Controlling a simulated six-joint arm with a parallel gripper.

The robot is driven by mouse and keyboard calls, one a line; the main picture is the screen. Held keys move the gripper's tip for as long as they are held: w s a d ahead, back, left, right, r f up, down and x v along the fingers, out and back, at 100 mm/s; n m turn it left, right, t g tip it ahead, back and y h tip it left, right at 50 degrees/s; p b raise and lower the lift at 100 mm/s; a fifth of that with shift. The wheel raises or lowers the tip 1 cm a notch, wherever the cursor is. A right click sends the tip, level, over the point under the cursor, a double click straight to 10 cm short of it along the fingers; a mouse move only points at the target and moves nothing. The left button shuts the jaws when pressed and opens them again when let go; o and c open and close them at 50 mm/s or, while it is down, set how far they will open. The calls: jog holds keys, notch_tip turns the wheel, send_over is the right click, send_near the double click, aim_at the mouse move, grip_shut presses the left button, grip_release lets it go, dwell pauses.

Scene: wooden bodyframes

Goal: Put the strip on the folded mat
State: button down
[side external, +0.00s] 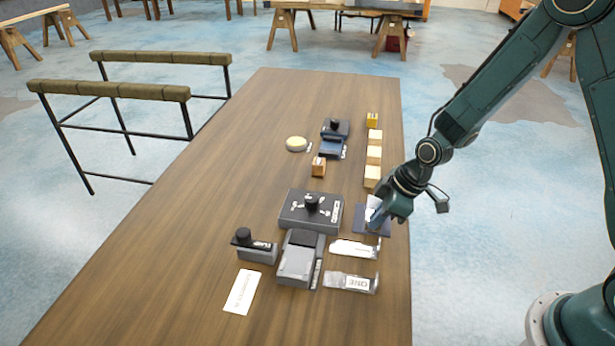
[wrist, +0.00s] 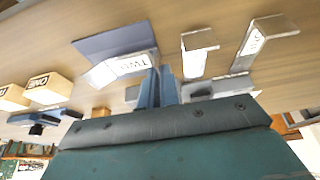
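A pale bent strip labelled TWO (wrist: 128,65) lies at the dark blue flat mat (wrist: 108,38) in the wrist view, overlapping its edge. In the side view the strip (side external: 372,207) shows pale over the mat (side external: 360,221), partly behind my gripper (side external: 376,217). In the wrist view my gripper's fingers (wrist: 160,72) stand close together at the strip's right end. A thin gap shows between them; whether they grip the strip is unclear. I cannot tell whether the strip rests on the mat or is just above it.
Two more bent strips (side external: 352,249) (side external: 350,283) lie in front of the mat. Grey devices (side external: 312,211) (side external: 299,262) stand to the left, with a black-knobbed block (side external: 256,249) and white card (side external: 242,291). Wooden blocks (side external: 374,155) stand in a row behind. The left table is clear.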

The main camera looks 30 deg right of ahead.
jog(key=shift+f, duration=0.35)
jog(key=shift+f, duration=0.1)
jog(key=c, duration=1.6)
grip_release()
jog(key=shift+c, duration=0.2)
jog(key=v, duration=1.2)
